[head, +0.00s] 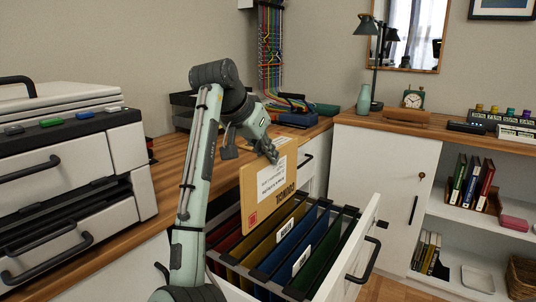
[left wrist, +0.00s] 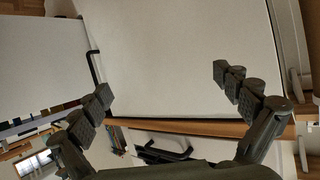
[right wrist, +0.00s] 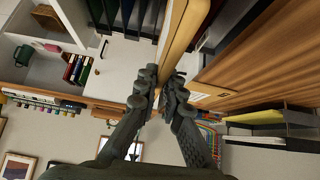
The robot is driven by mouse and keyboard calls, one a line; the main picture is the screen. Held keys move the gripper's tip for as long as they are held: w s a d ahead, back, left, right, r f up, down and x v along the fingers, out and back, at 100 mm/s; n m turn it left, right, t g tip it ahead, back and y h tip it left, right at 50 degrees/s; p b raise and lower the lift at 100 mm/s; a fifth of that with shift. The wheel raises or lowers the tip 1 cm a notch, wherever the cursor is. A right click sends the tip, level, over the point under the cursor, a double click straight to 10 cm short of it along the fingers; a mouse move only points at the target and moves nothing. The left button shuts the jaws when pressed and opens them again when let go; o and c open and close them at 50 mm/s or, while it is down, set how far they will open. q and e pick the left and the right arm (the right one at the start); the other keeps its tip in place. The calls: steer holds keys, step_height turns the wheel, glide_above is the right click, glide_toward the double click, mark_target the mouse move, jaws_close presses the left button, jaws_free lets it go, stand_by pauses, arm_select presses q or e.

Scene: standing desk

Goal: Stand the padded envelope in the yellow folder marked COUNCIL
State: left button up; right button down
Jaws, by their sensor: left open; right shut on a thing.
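The tan padded envelope (head: 257,205) is upright, with a white label, a red mark and COUNCIL printed upside down along its lower edge. My right gripper (head: 272,152) is shut on its upper edge. The envelope also shows edge-on in the right wrist view (right wrist: 178,38). Its lower edge is over the open drawer's folders; I cannot tell whether it is inside one. The yellow folder (head: 258,246) hangs between red and blue folders, partly hidden by the envelope; I cannot read its mark. My left gripper (left wrist: 160,84) is open and empty, facing a pale surface.
The open drawer (head: 352,262) also holds a red folder (head: 226,242), blue folders (head: 290,240) and a green folder (head: 326,250). A printer (head: 75,165) stands on the desk at left. A white cabinet (head: 380,170) and shelves are at right.

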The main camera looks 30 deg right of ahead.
steer(key=b, duration=0.3)
glide_above(267, 215)
steer(key=w, duration=0.1)
steer(key=shift+d+f, duration=0.25)
steer(key=shift+f, duration=1.35)
steer(key=shift+d+f, duration=0.2)
steer(key=shift+f, duration=2.8)
steer(key=shift+f+b, duration=0.8)
steer(key=shift+f, duration=1.2)
arm_select(q)
steer(key=s+d+r+t+h, duration=0.1)
steer(key=r+t, duration=0.4)
steer(key=r, duration=0.5)
steer(key=s+d+r+t+h, duration=0.1)
steer(key=d+r+t+h, duration=0.3)
steer(key=r, duration=0.5)
steer(key=shift+s+d+r+t+h+b, duration=0.25)
steer(key=shift+s+r+t+h+b, duration=0.2)
steer(key=shift+t, duration=0.85)
arm_select(e)
steer(key=shift+f, duration=1.85)
arm_select(q)
steer(key=shift+w, duration=0.1)
